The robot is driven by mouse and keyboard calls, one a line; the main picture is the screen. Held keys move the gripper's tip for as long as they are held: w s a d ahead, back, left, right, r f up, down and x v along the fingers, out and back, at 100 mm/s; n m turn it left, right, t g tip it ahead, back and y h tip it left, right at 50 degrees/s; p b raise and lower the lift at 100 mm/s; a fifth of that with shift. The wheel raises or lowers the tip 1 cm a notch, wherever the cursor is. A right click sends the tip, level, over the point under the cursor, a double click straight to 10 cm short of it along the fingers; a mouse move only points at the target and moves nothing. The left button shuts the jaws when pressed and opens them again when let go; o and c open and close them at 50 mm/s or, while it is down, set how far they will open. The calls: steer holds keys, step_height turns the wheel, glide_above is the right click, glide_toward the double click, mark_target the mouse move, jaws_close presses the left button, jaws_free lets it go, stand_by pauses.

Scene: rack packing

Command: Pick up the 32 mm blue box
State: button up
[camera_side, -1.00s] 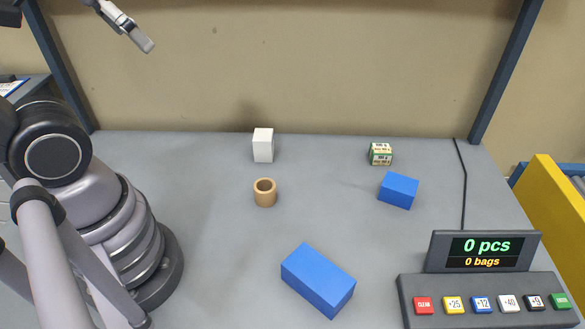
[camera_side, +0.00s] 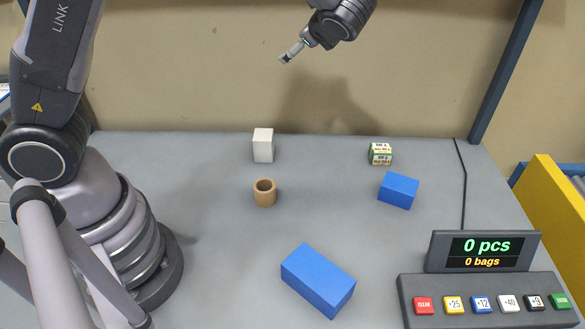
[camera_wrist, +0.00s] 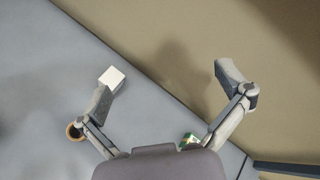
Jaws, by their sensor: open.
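Two blue boxes lie on the grey table in the side view. The smaller blue box (camera_side: 398,191) is at the right, in front of the green and white box. The larger, longer blue box (camera_side: 318,281) is at the front middle. The pictures do not give their sizes in mm. My gripper (camera_side: 287,57) is high above the back of the table, well apart from both. In the wrist view my gripper (camera_wrist: 169,85) has its two fingers spread wide, with nothing between them. No blue box shows in the wrist view.
A white block (camera_side: 263,146) stands at the back, with a tan ring-like cup (camera_side: 265,193) in front of it. A small green and white box (camera_side: 381,154) is at the back right. A counter console (camera_side: 486,286) fills the front right. The table's left middle is clear.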

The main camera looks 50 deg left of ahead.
steer(key=w+d+f+m+t, duration=0.4)
steer(key=w+d+f+m, duration=0.15)
steer(key=d+f, duration=0.25)
steer(key=w+d+f+m+t, duration=0.4)
steer(key=d+f+m+t, duration=0.1)
steer(key=d+f+m, duration=0.15)
steer(key=m+t+h, duration=0.3)
steer(key=m+h, duration=0.2)
glide_toward(403, 177)
steer(key=w, duration=0.1)
steer(key=w+a+r, duration=0.1)
steer(key=shift+w, duration=0.25)
steer(key=shift+f, duration=0.6)
steer(key=shift+w+f, duration=0.1)
steer(key=shift+f, duration=0.4)
steer(key=x, duration=0.5)
steer(key=shift+r, duration=0.2)
